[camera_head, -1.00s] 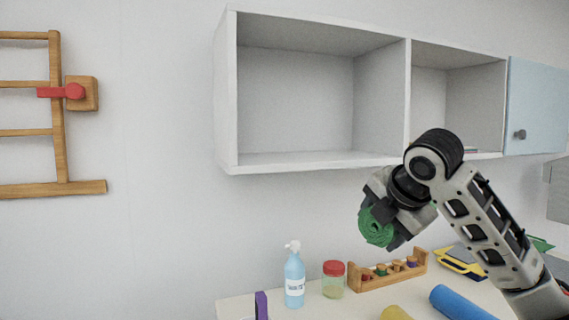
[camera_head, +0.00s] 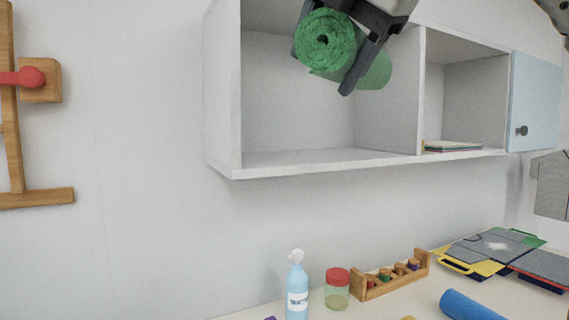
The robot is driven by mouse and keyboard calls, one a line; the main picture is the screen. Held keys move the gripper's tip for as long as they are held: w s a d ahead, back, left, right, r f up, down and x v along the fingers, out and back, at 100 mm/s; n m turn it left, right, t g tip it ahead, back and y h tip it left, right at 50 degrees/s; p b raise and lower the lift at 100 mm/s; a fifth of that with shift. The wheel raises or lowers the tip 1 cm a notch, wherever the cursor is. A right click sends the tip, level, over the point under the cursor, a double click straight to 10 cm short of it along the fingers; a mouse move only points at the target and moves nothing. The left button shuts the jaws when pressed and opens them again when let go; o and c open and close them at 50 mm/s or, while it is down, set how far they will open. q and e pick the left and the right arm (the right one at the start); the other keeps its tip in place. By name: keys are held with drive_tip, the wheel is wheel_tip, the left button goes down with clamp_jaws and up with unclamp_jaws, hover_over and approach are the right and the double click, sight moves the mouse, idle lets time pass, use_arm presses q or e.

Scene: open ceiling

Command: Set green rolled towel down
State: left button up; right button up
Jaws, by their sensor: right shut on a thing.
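The green rolled towel (camera_head: 325,42) is held in my right gripper (camera_head: 322,50), its spiral end facing me. The gripper's dark fingers lie on either side of the roll. Towel and gripper are up in front of the left open compartment of the white wall cabinet (camera_head: 300,167), overlapping its upper part in the view. I cannot tell whether the towel is inside the compartment or just in front of it. The part of the compartment that shows is empty. My left gripper is not in view.
The right compartment holds a few flat books (camera_head: 452,146); a blue door (camera_head: 535,100) is closed beside it. On the table below stand a spray bottle (camera_head: 297,288), a red-lidded jar (camera_head: 337,290), a wooden peg rack (camera_head: 390,275), a blue roll (camera_head: 468,305) and coloured cases (camera_head: 490,248).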

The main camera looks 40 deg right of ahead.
drive_tip(key=shift+w+a+r, duration=0.1)
drive_tip(key=shift+a, duration=0.15)
drive_tip(key=shift+w+d+r+p+x, duration=0.1)
drive_tip(key=shift+r+x, duration=0.05)
drive_tip(key=shift+x, duration=2.95)
drive_tip(key=shift+w+d+r+p+x, duration=0.1)
drive_tip(key=shift+d+p+x, duration=0.05)
drive_tip(key=shift+x, duration=2.95)
drive_tip(key=shift+w+d+r+p+x, duration=0.1)
drive_tip(key=shift+r+x, duration=0.05)
drive_tip(key=shift+x, duration=2.9)
drive_tip(key=shift+f, duration=0.2)
drive_tip(key=o, duration=1.1)
drive_tip(key=shift+o, duration=0.6)
drive_tip(key=shift+r, duration=0.15)
